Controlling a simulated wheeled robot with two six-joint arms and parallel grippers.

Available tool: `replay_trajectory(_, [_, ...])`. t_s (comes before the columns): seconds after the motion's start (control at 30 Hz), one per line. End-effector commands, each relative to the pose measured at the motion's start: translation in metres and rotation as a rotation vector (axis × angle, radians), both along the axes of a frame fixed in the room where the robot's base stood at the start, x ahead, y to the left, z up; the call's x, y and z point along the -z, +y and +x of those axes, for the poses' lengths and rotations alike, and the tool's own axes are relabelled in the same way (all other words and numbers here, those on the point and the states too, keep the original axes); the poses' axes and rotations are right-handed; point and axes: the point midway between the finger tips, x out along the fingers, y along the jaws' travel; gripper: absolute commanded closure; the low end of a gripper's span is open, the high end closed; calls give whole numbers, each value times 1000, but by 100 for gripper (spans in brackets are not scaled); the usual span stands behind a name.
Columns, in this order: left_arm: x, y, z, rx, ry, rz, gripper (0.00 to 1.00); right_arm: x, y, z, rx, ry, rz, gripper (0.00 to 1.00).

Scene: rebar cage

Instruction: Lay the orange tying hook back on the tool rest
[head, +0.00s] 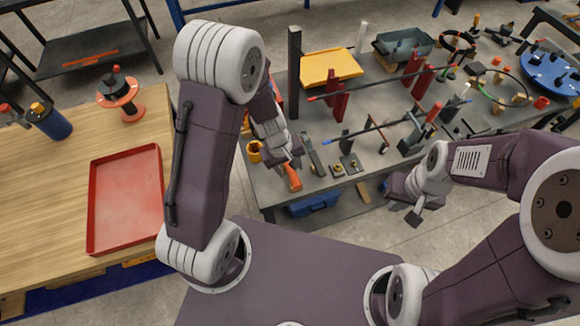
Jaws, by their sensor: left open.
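The orange handle of the tying hook (293,178) shows at the front left edge of the grey worktable, right below my left gripper. My left gripper (287,163) is open, with its fingertips close to the top of the handle. I cannot tell whether they touch it, and the rest of the hook is hidden or too small to see.
The grey worktable (375,188) holds red uprights (338,100) with bars across them, a yellow tray (331,66) and a blue disc (550,72). A red tray (126,200) lies on the wooden bench at left.

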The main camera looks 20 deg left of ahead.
Motion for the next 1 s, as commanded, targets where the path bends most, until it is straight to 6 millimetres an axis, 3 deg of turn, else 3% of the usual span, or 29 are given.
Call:
replay_trajectory(0.03, [-20,2,-1,0,-3,-1,54,-15,0,0,0,-1,0,100])
replay_trajectory(0.23, [-62,9,-5,-1,-4,0,54,-33,0,0,0,-1,0,100])
replay_trajectory(0.57, [-83,15,-11,22,-5,7,54,-37,0,0,0,-1,0,100])
replay_trajectory(0.8, [-127,54,-74,468,-48,166,54,-37,0,0,0,-1,0,100])
replay_trajectory(1.0, [-132,63,-87,563,-44,205,54,-37,0,0,0,-1,0,100])
